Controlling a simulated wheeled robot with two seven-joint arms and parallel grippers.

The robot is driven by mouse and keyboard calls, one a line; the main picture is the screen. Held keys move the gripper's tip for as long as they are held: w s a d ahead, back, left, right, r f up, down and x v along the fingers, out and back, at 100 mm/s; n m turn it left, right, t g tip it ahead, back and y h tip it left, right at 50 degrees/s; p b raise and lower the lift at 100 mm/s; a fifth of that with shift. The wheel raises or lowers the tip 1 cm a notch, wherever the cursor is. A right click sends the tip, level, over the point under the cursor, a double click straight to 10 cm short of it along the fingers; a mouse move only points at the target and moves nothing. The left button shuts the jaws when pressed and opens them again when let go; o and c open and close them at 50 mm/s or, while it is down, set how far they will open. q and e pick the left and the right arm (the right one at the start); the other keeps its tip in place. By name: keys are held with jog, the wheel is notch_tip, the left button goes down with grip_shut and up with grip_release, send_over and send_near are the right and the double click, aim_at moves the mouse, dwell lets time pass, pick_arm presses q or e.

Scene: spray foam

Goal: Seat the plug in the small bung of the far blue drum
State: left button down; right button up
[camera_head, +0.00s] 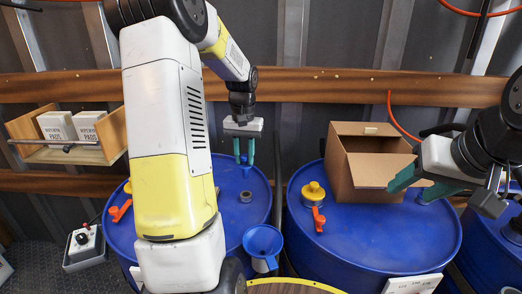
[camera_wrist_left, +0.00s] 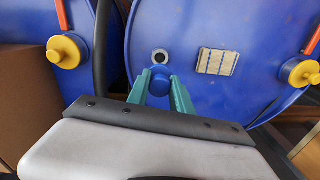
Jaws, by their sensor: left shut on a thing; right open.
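My left gripper (camera_head: 244,160) is shut on a small blue plug (camera_wrist_left: 160,82) over the left blue drum (camera_head: 262,190). A grey ring with a dark centre, the small bung (camera_head: 246,196), is in that drum's top. In the left wrist view the bung (camera_wrist_left: 160,57) shows just beyond the plug, apart from it in the picture. The height of the plug above the drum top is hard to tell. My right gripper (camera_head: 420,184) is open over the right part of the middle blue drum (camera_head: 375,235), in front of the cardboard box.
An open cardboard box (camera_head: 368,160) stands at the back of the middle drum. Yellow caps (camera_head: 313,192) with orange valves sit on the drums. A blue funnel (camera_head: 263,243) hangs between the drums. A wooden shelf (camera_head: 70,152) with white boxes is at the left wall.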

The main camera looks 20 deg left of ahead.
aim_at(245, 165)
pick_arm(q)
jog(key=shift+s, duration=0.1)
jog(key=shift+f+m, duration=0.2)
jog(key=shift+m, duration=0.1)
jog(key=shift+f, duration=2.75)
jog(key=shift+s+f, duration=0.1)
jog(key=shift+f, duration=2.65)
jog(key=c, duration=1.1)
grip_release()
jog(key=shift+o, duration=0.2)
notch_tip(245, 165, up, 8)
jog(key=shift+f, duration=0.1)
